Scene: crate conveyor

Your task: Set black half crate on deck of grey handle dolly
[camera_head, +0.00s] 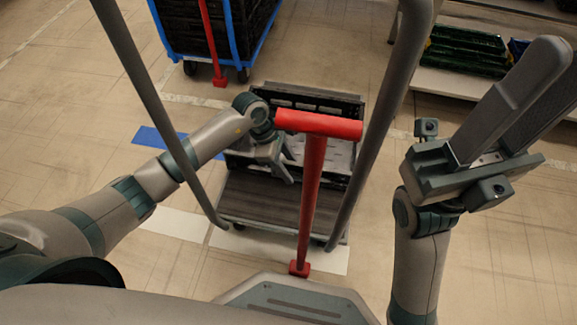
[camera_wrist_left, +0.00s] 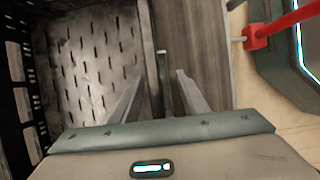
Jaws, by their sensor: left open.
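The black half crate (camera_head: 318,94) sits over the far part of the wood deck (camera_head: 268,205) of the grey handle dolly in the head view; its slotted pale floor shows. The dolly's grey handle bars (camera_head: 372,130) rise on both sides. My left gripper (camera_head: 290,163) is at the crate's near wall. In the left wrist view its open fingers (camera_wrist_left: 158,97) point down on either side of the crate's near wall (camera_wrist_left: 147,45), one toward the crate floor, one toward the deck. Contact cannot be told. My right gripper (camera_head: 525,95) is raised at the right, open and empty.
A red T-handle post (camera_head: 311,190) stands in front of the dolly and partly hides the crate. A blue-framed cart (camera_head: 232,45) with black crates is behind left. Green crates (camera_head: 465,52) lie on a shelf at back right.

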